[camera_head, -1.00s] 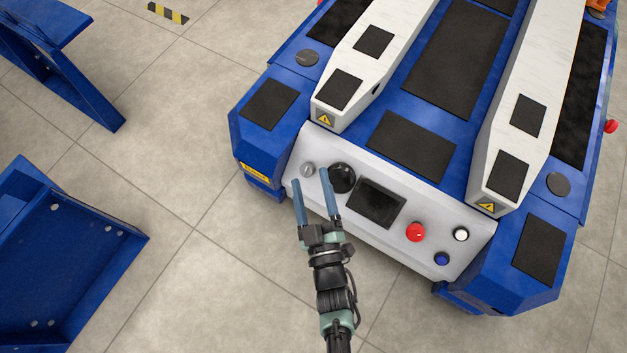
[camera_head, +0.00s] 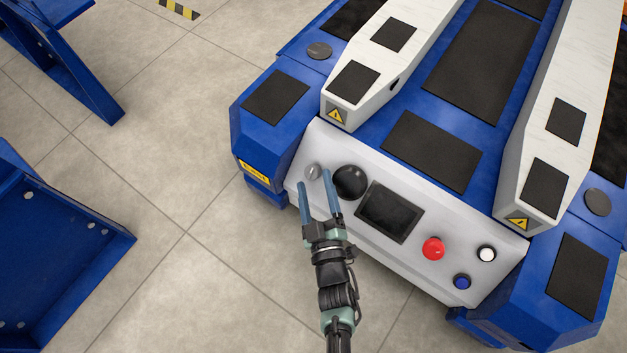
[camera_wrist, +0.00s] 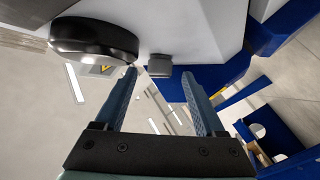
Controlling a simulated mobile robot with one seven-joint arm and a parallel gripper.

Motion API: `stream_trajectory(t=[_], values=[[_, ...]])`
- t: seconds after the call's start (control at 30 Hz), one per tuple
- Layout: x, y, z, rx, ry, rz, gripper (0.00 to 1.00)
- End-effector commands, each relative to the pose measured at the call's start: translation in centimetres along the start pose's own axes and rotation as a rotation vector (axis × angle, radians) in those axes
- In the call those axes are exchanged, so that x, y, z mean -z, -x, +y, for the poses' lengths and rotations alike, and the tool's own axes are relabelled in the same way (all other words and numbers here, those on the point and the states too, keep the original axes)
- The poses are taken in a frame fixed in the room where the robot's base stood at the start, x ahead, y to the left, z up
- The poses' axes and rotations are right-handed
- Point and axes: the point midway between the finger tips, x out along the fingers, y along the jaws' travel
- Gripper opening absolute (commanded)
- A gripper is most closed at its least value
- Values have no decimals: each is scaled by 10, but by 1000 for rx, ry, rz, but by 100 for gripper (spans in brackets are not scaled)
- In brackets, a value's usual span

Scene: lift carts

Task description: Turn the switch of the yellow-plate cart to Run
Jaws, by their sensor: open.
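The cart (camera_head: 290,130) is blue, with a small yellow plate (camera_head: 254,172) on its left front corner. Its light grey front panel (camera_head: 335,150) carries a small grey switch knob (camera_head: 312,171) at the left end. The knob also shows in the wrist view (camera_wrist: 160,66), between and beyond the fingertips. My gripper (camera_head: 315,181) is open and empty, its two blue fingers pointing at the knob. The fingertips look close to the knob but apart from it. I cannot read any marking at the knob or tell its setting.
Right of the knob are a large black dome (camera_head: 350,182), a dark screen (camera_head: 388,212), a red button (camera_head: 433,248), a white button (camera_head: 487,254) and a blue button (camera_head: 462,281). A blue metal frame (camera_head: 60,260) stands at left. The floor between is clear.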

Motion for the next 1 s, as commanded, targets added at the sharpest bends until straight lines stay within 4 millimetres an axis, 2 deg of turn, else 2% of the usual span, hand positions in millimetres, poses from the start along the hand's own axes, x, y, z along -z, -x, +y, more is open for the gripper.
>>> stream_trajectory(t=[0.1,0.2,0.5,0.57,0.9,1.0], values=[[-1,-14,-1,0,1,2,72],[-1,-19,0,0,1,1,72],[0,-22,0,0,1,-1,72],[0,-22,0,0,1,-1,63],[0,-21,0,0,1,-1,2],[0,-21,0,0,1,-1,0]])
